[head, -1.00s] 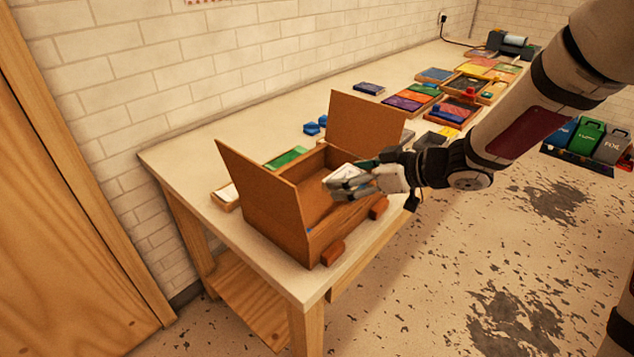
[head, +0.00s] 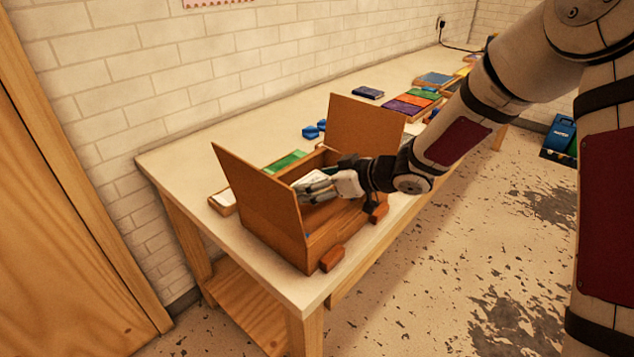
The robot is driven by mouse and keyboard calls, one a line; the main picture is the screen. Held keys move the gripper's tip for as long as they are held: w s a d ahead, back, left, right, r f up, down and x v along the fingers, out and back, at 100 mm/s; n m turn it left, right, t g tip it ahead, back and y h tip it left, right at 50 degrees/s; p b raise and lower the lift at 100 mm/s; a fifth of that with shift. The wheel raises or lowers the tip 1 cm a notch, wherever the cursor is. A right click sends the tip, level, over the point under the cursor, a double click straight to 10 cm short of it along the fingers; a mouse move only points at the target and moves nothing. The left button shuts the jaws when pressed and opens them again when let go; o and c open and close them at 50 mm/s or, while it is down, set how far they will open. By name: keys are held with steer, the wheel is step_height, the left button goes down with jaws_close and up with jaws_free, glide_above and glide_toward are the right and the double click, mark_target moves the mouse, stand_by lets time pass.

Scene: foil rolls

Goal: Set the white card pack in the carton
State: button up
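The carton (head: 279,200) is an open brown box near the left end of the table, with two large flaps standing up. My gripper (head: 308,190) is over the carton's opening, close to the left flap. Its fingers point left around a white card pack (head: 312,178), which shows just above and between them. The gripper appears shut on the pack. The pack's lower part and the carton floor beneath are hidden by the fingers.
A wooden tray with white cards (head: 222,201) and a green pack (head: 287,161) lie behind the carton. Brown blocks (head: 331,258) sit at its front. Blue pieces (head: 314,130) and coloured packs (head: 408,105) lie farther back. Bare tabletop (head: 200,155) shows at the back left.

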steer(key=shift+f, duration=0.4)
steer(key=shift+f, duration=0.2)
steer(key=o, duration=1.2)
